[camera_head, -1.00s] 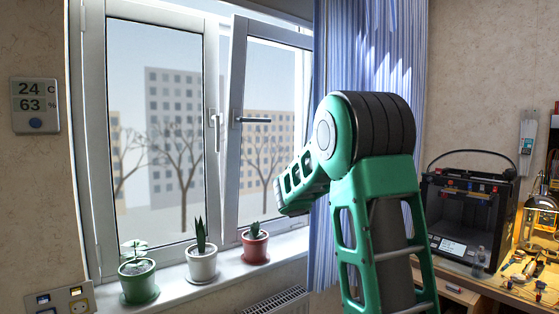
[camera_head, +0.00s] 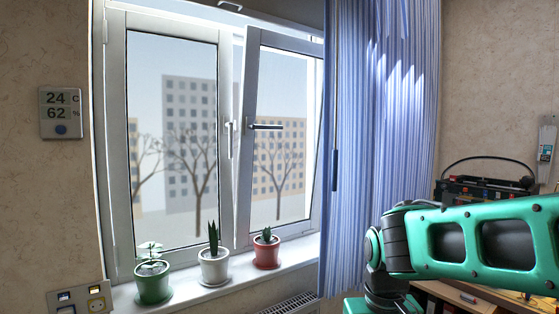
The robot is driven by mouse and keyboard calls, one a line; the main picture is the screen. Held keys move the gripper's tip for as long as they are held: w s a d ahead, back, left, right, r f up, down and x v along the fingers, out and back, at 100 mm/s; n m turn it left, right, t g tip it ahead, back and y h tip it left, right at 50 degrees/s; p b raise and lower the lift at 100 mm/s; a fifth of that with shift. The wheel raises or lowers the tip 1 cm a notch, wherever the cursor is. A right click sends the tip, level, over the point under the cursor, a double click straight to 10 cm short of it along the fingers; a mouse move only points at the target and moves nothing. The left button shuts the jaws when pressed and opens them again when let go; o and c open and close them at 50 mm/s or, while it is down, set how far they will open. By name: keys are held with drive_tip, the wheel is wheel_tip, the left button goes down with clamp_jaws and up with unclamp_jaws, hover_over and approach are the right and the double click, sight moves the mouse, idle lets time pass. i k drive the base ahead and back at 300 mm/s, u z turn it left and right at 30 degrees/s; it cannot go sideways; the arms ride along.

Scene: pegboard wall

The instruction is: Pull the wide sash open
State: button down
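The window has two sashes. The left sash (camera_head: 117,130), the wider-looking one, sits flush in its frame and looks shut. Its white handle (camera_head: 229,140) points down. The narrower right sash (camera_head: 246,160) is tilted, its top leaning into the room, and its dark handle (camera_head: 265,127) lies level. The curtain covers the right sash's right edge in part. My green arm reaches across the lower right, well apart from both sashes. My gripper is outside the picture.
A green pot (camera_head: 153,286), a white pot (camera_head: 214,269) and a red pot (camera_head: 267,254) with plants stand on the sill (camera_head: 240,273) before the sashes. A blue striped curtain (camera_head: 385,150) hangs at the right.

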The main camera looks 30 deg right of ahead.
sight(255, 37)
drive_tip(key=k, duration=0.4)
drive_tip(key=z, duration=1.2)
drive_tip(key=i, duration=1)
drive_tip(key=u, duration=1.25)
